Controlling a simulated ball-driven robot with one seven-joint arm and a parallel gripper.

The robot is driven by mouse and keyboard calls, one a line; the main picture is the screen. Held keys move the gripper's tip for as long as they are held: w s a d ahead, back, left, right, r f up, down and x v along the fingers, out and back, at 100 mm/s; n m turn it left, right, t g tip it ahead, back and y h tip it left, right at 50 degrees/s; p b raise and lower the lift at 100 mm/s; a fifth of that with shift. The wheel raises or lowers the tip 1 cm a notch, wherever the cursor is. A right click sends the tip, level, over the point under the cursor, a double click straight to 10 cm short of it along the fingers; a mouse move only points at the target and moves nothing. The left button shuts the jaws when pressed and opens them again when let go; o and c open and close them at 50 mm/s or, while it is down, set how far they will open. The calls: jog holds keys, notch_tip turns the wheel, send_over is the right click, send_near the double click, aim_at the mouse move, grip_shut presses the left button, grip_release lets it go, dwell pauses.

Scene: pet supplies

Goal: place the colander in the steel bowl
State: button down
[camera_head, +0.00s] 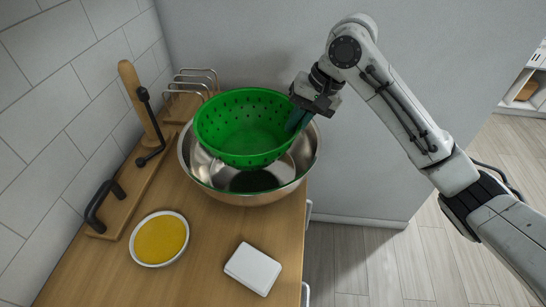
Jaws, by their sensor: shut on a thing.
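The green colander (243,137) is tilted over the steel bowl (225,184), its near edge dipping toward the bowl's opening. I cannot tell whether it touches the bowl. The bowl is wide and shiny and stands upright on the wooden counter. My gripper (298,119) is shut on the colander's right rim, with the arm reaching in from the right. The fingertips are partly hidden at the rim. The far part of the bowl is hidden behind the colander.
A small bowl with yellow contents (160,239) and a white box (253,269) sit in front on the wooden counter (205,255). A wooden board with black handles (134,186) and a wire rack (195,79) stand at left and back. A tiled wall bounds the left.

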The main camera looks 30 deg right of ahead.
jog(key=shift+f, duration=3.7)
jog(key=c, duration=1.5)
grip_release()
jog(key=shift+f, duration=0.1)
jog(key=v, duration=1.2)
jog(key=shift+s, duration=0.1)
